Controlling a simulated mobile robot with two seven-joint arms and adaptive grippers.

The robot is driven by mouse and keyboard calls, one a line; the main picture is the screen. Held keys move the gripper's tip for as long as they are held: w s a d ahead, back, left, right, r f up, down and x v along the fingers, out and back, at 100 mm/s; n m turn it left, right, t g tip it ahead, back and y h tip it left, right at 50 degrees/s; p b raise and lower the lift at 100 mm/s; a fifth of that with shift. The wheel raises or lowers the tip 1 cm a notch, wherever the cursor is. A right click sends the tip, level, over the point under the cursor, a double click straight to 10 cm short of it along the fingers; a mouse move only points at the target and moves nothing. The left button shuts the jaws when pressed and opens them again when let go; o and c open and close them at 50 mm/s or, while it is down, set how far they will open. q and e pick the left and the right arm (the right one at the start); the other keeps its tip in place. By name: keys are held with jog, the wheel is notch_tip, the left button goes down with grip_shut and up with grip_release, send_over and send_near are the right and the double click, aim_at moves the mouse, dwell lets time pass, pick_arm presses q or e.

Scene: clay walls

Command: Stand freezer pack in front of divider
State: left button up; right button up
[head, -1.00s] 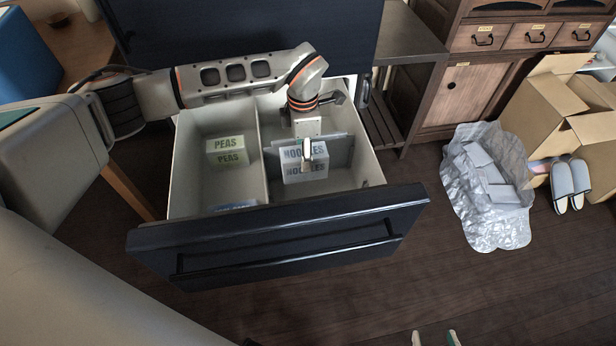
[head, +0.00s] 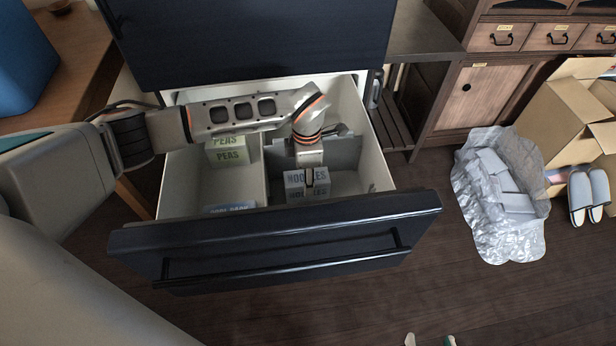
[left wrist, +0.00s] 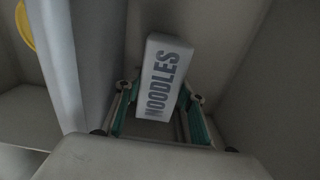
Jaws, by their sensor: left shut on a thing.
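My left gripper (head: 309,180) reaches down into the right compartment of the open freezer drawer (head: 270,238). It is shut on a white pack marked NOODLES (head: 294,180). In the left wrist view the noodles pack (left wrist: 163,75) lies between the two fingers. A grey crosswise divider (head: 343,152) stands behind the pack in that compartment. The grey panel at left in the left wrist view (left wrist: 85,60) looks like this divider, with a gap to the pack. Whether the pack touches the drawer floor is hard to tell. My right gripper (head: 430,341) shows only two spread fingertips at the bottom edge.
A pack marked PEAS (head: 231,156) and a blue-lettered pack (head: 231,208) are in the drawer's left compartment. A yellow round thing (left wrist: 25,22) shows beyond the panel. Crumpled plastic (head: 500,195), slippers (head: 580,190) and a cardboard box (head: 565,115) are on the floor at right.

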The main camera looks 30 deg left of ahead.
pick_arm(q)
jog(key=shift+w, duration=0.1)
jog(key=o, duration=1.2)
jog(key=shift+f, duration=0.1)
jog(key=shift+o, duration=1.2)
pick_arm(e)
jog(key=shift+s+d+f+g, duration=0.3)
jog(key=shift+s+f, duration=0.15)
jog(key=shift+f, duration=0.1)
pick_arm(q)
jog(key=r+p, duration=0.2)
jog(key=r, duration=0.4)
jog(key=shift+w+r, duration=0.2)
jog(key=r, duration=0.2)
jog(key=r+p, duration=0.1)
jog(key=r, duration=0.3)
jog(key=shift+s+p, duration=0.3)
pick_arm(e)
jog(key=shift+n+g+h, duration=0.3)
jog(key=shift+n+h, duration=0.2)
jog(key=shift+h, duration=0.1)
jog(key=d+f, duration=0.1)
jog(key=s+d+f, duration=0.1)
jog(key=d, duration=0.1)
jog(key=shift+s+d, duration=0.1)
jog(key=shift+d, duration=0.15)
jog(key=shift+a+r, duration=0.1)
jog(key=shift+r, duration=0.1)
